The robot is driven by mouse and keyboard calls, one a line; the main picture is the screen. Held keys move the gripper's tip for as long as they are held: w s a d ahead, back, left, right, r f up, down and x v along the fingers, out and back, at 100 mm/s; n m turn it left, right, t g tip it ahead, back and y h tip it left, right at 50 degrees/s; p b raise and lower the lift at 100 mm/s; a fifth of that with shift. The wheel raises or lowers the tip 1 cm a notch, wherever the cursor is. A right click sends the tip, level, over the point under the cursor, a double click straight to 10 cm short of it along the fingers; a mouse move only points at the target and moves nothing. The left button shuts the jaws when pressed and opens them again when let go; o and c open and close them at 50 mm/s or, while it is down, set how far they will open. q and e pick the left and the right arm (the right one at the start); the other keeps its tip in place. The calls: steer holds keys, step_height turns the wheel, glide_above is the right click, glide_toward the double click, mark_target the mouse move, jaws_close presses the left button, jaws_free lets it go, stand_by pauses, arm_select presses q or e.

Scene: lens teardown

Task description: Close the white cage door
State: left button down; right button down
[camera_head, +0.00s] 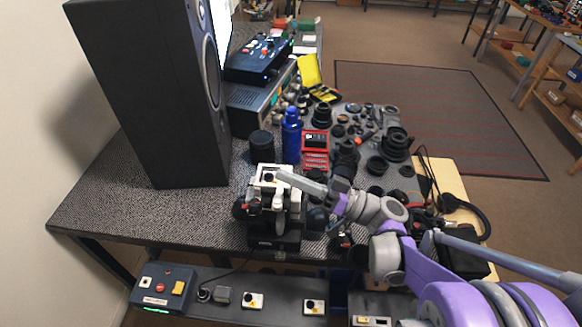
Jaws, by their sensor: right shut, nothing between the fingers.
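A small black machine (272,240) with white parts stands at the front edge of the table. Its white top piece (266,172), perhaps the cage door, lies just left of my right gripper's fingertips. Whether it stands open or shut is too small to tell. My right gripper (285,178) reaches in from the right, shut and empty, over the machine's upper right side. I cannot tell whether it touches the white part. The gripper and wrist hide part of the machine's right side. My left gripper is not in view.
A tall black speaker (165,100) stands at the left. A blue bottle (291,135), a black cylinder (262,147) and a red case (315,150) stand behind the machine. Many lens parts crowd the table's right. A lower shelf with button boxes (160,288) runs along the front.

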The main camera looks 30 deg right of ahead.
steer(key=shift+s+a+f+n+g+y+b, duration=0.2)
steer(key=shift+s+f+n+g+b, duration=0.1)
steer(key=shift+f+n+b, duration=0.5)
steer(key=shift+s+a+f+n+g+y+b, duration=0.2)
steer(key=shift+f+n+b, duration=0.25)
steer(key=shift+f, duration=0.55)
steer(key=shift+s+a+f+n+g+y+b, duration=0.2)
steer(key=shift+s+f+n+b, duration=0.15)
steer(key=shift+f+n+b, duration=0.45)
steer(key=shift+f, duration=0.2)
steer(key=shift+r, duration=0.1)
